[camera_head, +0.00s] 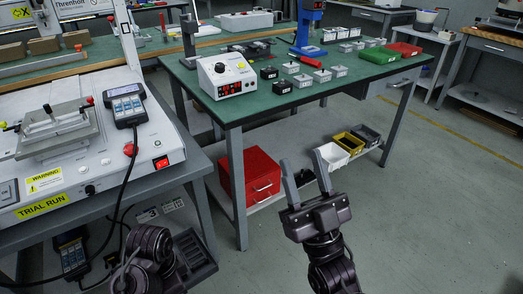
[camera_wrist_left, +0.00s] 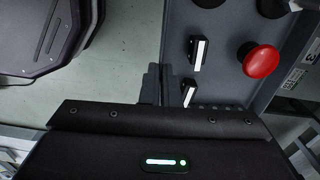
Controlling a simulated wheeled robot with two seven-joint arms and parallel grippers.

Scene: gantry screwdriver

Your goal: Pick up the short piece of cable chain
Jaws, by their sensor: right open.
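I cannot make out a short piece of cable chain for sure in either view. My right gripper (camera_head: 302,160) is in the lower middle of the head view, its two fingers spread and nothing between them. It is in front of the green-topped bench (camera_head: 225,114), over the floor. My left arm shows at the lower left of the head view, beside the machine table, but its fingertips are not clear there. In the left wrist view, dark finger-like shapes of my left gripper (camera_wrist_left: 160,84) lie close together above the dark housing; their opening is unclear.
A white machine (camera_head: 100,160) with a tethered handheld controller (camera_head: 127,105) stands at left. A red toolbox (camera_head: 255,175) and yellow, white and dark bins sit on the bench's lower shelf. A red button (camera_wrist_left: 262,62) is right in the left wrist view. Floor at right is clear.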

